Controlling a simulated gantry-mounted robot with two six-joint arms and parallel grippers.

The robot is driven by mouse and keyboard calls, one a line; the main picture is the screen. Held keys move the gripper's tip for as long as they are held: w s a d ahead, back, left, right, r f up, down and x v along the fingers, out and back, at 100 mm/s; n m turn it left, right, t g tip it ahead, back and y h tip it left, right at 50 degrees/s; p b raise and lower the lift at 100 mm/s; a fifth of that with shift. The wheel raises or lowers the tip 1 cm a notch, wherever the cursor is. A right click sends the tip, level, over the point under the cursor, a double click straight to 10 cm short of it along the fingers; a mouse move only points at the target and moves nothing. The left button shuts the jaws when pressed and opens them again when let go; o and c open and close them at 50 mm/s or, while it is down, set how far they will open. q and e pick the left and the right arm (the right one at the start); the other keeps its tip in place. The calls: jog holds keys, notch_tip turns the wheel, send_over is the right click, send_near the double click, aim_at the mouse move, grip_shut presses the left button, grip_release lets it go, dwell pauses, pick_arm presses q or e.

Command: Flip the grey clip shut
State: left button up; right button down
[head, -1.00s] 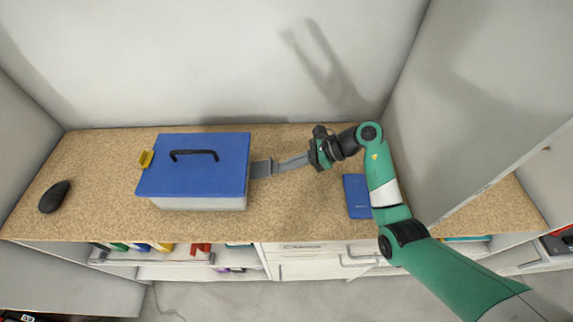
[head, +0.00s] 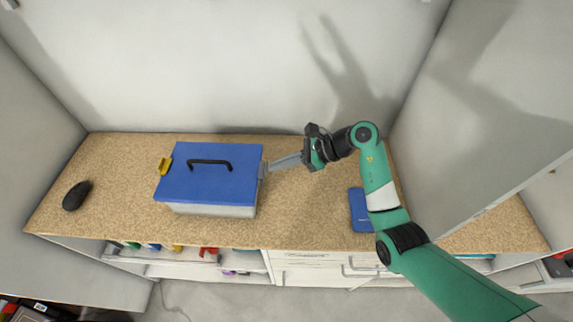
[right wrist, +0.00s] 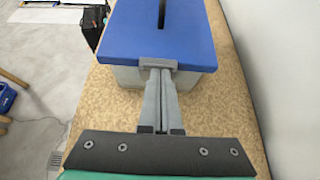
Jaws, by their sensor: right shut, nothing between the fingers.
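A box with a blue lid (head: 222,178) and a pale grey body (head: 212,211) stands on the counter. The lid lies closed on it. The grey clip (head: 263,170) is on the box's right side. In the right wrist view the clip (right wrist: 158,64) lies across the lid's near edge. My right gripper (head: 271,166) is shut and empty. Its fingertips (right wrist: 160,72) are at the clip and appear to touch it. The fingertips partly hide the clip's lower part. My left gripper is not in view.
A yellow clip (head: 165,165) sits on the box's left side. A black mouse (head: 76,196) lies at the far left of the counter (head: 300,215). A blue book-like object (head: 360,210) lies right of the box, beside my right arm. The counter between them is clear.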

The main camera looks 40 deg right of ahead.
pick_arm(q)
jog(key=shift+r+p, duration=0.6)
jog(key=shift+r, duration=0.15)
pick_arm(e)
jog(key=shift+r, duration=0.85)
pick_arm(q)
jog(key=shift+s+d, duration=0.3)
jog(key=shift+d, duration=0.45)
pick_arm(e)
notch_tip(320, 180, up, 10)
jog(key=shift+s+d+f, duration=0.2)
jog(key=shift+s+f, duration=0.05)
